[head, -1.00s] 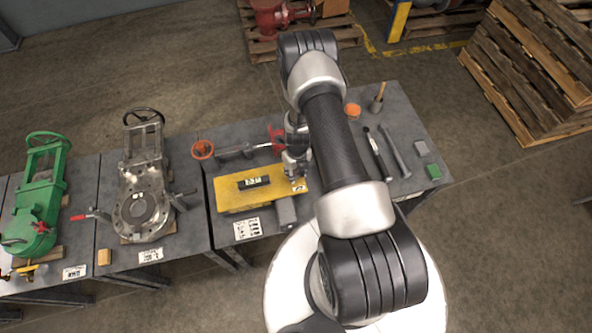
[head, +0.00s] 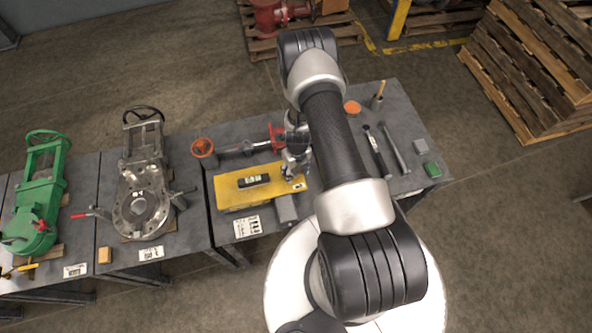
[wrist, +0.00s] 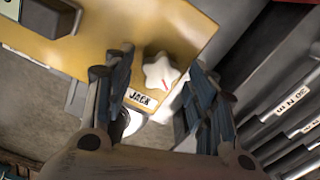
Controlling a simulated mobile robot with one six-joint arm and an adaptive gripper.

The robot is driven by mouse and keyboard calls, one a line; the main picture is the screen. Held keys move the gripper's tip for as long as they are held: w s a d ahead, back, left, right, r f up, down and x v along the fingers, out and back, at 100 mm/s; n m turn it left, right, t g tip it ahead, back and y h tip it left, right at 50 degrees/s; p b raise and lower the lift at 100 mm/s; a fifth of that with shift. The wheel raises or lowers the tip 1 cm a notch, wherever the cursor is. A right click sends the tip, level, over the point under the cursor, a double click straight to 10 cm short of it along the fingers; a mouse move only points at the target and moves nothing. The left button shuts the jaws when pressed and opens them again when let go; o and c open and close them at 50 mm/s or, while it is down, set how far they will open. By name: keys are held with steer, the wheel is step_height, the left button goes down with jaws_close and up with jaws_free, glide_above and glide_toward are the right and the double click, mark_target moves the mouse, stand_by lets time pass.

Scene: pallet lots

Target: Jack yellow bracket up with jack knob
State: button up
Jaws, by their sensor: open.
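The yellow bracket (head: 235,194) lies on the grey bench, with a dark block on its top. In the wrist view its yellow plate (wrist: 110,40) fills the upper left. My gripper (wrist: 158,85) is open, one finger on each side of the knob in this view. I cannot tell whether a finger touches it. In the head view my gripper (head: 292,172) is at the bracket's right end, partly hidden by my arm.
An orange handwheel (head: 202,147) and a pipe with a red flange lie behind the bracket. A grey block (head: 286,209) stands at its front right. Hand tools (head: 393,148) lie to the right. A grey valve (head: 143,205) and a green valve (head: 40,200) stand left.

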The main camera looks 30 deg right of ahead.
mark_target(297, 171)
steer(key=shift+w+r, duration=0.15)
steer(key=shift+r, duration=0.35)
step_height(297, 171, up, 11)
steer(key=shift+s, duration=0.2)
steer(key=shift+d, duration=0.15)
